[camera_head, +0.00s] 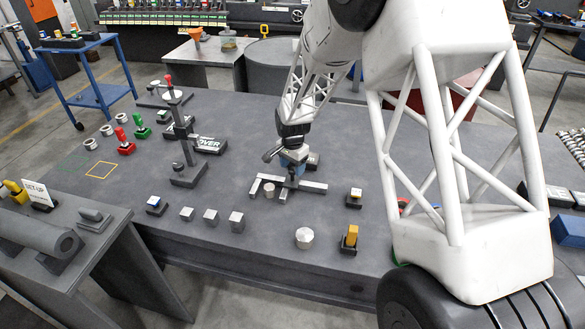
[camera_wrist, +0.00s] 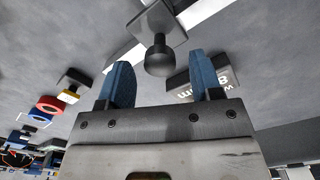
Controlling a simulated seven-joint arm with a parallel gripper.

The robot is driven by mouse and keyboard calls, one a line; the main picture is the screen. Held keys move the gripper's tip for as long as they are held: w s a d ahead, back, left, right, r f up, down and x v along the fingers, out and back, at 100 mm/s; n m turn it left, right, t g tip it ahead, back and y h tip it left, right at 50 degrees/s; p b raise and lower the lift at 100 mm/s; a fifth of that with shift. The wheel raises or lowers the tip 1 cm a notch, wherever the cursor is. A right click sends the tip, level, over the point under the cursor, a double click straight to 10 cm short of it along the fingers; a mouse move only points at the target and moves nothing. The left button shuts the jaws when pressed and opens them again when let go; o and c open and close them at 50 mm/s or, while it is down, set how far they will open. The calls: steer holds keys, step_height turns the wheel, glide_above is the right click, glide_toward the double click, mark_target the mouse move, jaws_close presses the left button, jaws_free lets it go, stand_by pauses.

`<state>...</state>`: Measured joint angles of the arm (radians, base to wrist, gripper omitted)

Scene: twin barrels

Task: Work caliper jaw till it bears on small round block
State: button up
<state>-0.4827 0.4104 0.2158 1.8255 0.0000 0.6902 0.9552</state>
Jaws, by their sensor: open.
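The grey caliper (camera_head: 314,187) lies on the dark table, its beam running left to right. Its fixed jaw (camera_head: 254,188) is at the left end and its sliding jaw (camera_head: 284,196) is near mid-beam. The small round block (camera_head: 269,191) stands between the two jaws; I cannot tell whether the sliding jaw touches it. My gripper (camera_head: 292,168) is over the slider, pointing down. In the wrist view my gripper (camera_wrist: 159,68) has its two blue fingers apart, with the slider's dark round knob (camera_wrist: 158,58) appearing between their tips. I see no finger contact with the knob.
A dark stand with a red-topped post (camera_head: 187,170) is left of the caliper. Several small grey blocks (camera_head: 210,216) line the front left. A larger round block (camera_head: 304,238) and a yellow piece (camera_head: 350,238) are at the front right. My arm hides part of the right side.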

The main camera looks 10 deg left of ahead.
steer(key=shift+f, duration=0.45)
steer(key=shift+c, duration=0.2)
steer(key=c, duration=0.8)
steer(key=shift+a, duration=2.35)
steer(key=o, duration=0.8)
steer(key=shift+o, duration=0.2)
steer(key=shift+r, duration=0.1)
step_height(320, 180, up, 8)
steer(key=shift+f, duration=0.2)
